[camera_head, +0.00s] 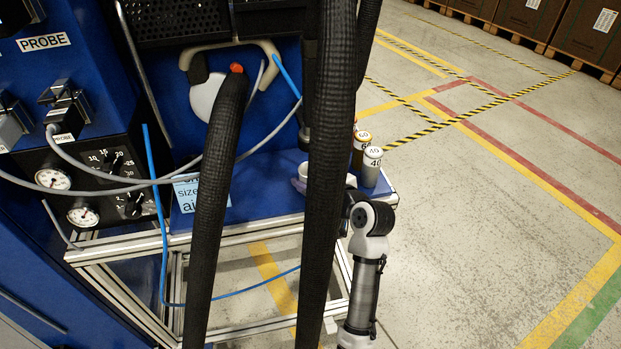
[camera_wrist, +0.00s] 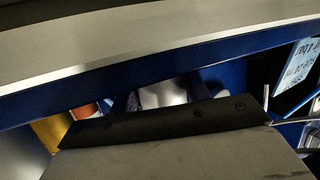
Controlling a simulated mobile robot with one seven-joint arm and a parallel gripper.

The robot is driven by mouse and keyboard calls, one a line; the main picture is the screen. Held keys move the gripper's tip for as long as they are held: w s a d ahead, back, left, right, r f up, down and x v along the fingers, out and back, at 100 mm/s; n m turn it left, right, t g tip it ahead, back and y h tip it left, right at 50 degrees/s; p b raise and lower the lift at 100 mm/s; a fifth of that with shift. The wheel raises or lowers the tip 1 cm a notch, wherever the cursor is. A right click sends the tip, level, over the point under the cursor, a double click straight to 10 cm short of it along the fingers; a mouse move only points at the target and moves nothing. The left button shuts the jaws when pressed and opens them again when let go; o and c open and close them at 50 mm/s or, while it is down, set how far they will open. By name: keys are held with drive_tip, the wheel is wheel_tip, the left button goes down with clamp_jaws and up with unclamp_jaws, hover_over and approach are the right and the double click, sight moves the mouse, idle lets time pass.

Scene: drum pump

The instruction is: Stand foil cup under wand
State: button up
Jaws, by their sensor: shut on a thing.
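The foil cup shows as a pale, silvery piece (camera_wrist: 164,95) between the dark blue-violet fingers of my gripper (camera_wrist: 160,103) in the wrist view. My gripper is shut on it. In the head view a small white rim, probably the cup's (camera_head: 303,170), and a pale violet fingertip (camera_head: 298,185) show above the blue shelf (camera_head: 255,203). A thick black hose hides most of both. A dark upright tube (camera_head: 305,135), perhaps the wand, shows partly behind this hose. I cannot tell whether the cup is under it or touches the shelf.
Two labelled cans, one marked 40 (camera_head: 371,167) and one marked 60 (camera_head: 361,147), stand at the shelf's right end. Thick black hoses (camera_head: 212,200) cross in front. A blue sign (camera_head: 201,193) stands at the left. Open floor lies to the right.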

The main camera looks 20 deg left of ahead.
drive_tip(key=o, duration=1)
drive_tip(key=shift+f, duration=0.1)
drive_tip(key=shift+o, duration=0.2)
drive_tip(key=shift+r+p, duration=0.25)
drive_tip(key=shift+p, duration=0.05)
drive_tip(key=shift+s+d, duration=0.2)
drive_tip(key=shift+d, duration=0.15)
drive_tip(key=b+v, duration=0.2)
drive_tip(key=v, duration=0.9)
drive_tip(key=shift+r, duration=0.2)
